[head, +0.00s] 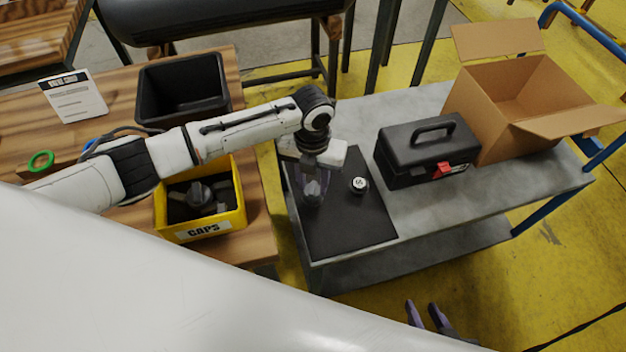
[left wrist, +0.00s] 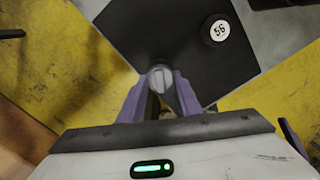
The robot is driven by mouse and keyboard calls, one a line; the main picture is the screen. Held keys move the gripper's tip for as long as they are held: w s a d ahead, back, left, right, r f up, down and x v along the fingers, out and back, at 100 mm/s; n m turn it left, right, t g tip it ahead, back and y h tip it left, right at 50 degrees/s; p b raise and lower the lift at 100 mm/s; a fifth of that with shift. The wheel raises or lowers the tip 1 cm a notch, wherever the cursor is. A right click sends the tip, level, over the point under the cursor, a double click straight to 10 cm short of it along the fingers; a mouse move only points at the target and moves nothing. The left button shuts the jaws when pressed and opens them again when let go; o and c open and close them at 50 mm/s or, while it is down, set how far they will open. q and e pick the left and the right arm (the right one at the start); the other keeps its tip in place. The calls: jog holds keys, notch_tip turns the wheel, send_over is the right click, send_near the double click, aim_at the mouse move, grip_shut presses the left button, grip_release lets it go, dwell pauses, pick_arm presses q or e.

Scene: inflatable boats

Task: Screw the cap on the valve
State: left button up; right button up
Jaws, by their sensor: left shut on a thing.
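My left gripper (head: 313,188) points down over the black mat (head: 340,235) on the grey cart. It is shut on a dark grey rounded piece, likely a cap (head: 311,199), which in the left wrist view shows as a light grey top (left wrist: 160,80) between the purple fingers. The fingers hide most of it, and I cannot tell whether it touches anything below. To its right, apart from it, a small round piece with a white numbered top (head: 359,185) stands on the mat; I cannot tell whether it is the valve. My right gripper (head: 425,314) is open and empty at the bottom.
A yellow bin labelled CAPS (head: 205,231) holds dark pieces on the wooden table, with a black bin (head: 182,90) behind. A black toolbox (head: 428,150) and an open cardboard box (head: 515,105) stand on the cart's right. The mat's front is clear.

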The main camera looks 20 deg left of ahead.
aim_at(313, 187)
pick_arm(q)
jog(key=shift+f, duration=0.65)
dwell(1.5)
jog(key=m, duration=0.5)
jog(key=shift+m+b, duration=0.4)
jog(key=o, duration=1.1)
jog(key=shift+o, duration=0.2)
notch_tip(313, 187, up, 6)
jog(key=p, duration=0.5)
jog(key=shift+r+p, duration=0.75)
jog(key=shift+r, duration=0.25)
